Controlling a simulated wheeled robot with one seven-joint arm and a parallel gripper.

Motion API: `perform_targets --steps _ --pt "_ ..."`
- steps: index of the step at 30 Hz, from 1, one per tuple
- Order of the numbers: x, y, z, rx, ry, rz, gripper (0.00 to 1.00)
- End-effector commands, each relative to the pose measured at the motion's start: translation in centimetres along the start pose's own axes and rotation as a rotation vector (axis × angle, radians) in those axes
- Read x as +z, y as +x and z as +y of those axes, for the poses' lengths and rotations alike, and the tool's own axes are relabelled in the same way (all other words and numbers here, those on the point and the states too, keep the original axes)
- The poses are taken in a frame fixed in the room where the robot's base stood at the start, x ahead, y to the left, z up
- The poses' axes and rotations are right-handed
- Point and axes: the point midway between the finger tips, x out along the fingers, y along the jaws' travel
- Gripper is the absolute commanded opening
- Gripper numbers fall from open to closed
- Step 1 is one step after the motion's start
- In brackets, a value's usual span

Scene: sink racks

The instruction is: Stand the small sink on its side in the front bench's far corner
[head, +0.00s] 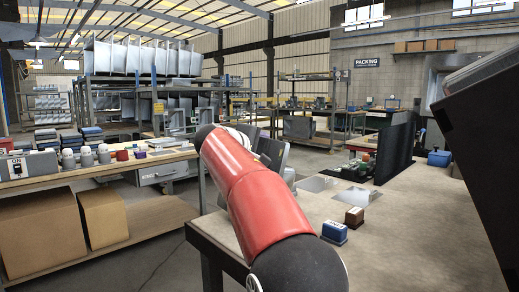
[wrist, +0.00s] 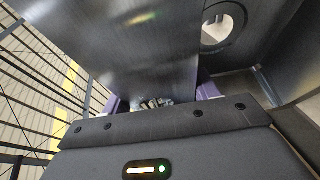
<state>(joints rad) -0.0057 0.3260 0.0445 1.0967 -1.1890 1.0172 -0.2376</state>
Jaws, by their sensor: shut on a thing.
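The small sink shows in the head view as grey metal (head: 273,152) behind my red arm, over or at the far left end of the front bench (head: 420,215). In the wrist view its brushed steel wall (wrist: 125,50) fills the middle, and a round drain hole shows in a steel face at the upper right. My gripper (wrist: 160,100) is shut on a steel wall of the sink, with a purple finger pad at each side. My arm hides the gripper and part of the sink in the head view. I cannot tell whether the sink touches the bench.
Flat metal plates (head: 318,183), a blue box (head: 334,232) and a brown box (head: 354,216) lie on the front bench. A left bench (head: 100,170) holds several small pots. The near right of the front bench is clear.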

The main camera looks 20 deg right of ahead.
Motion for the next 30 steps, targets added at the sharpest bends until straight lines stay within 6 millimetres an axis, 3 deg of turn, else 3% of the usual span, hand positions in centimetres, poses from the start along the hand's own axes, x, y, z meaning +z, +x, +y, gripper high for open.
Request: perform_targets --steps 30 --pt "0.10 0.08 -0.54 0.004 0.002 0.002 0.09"
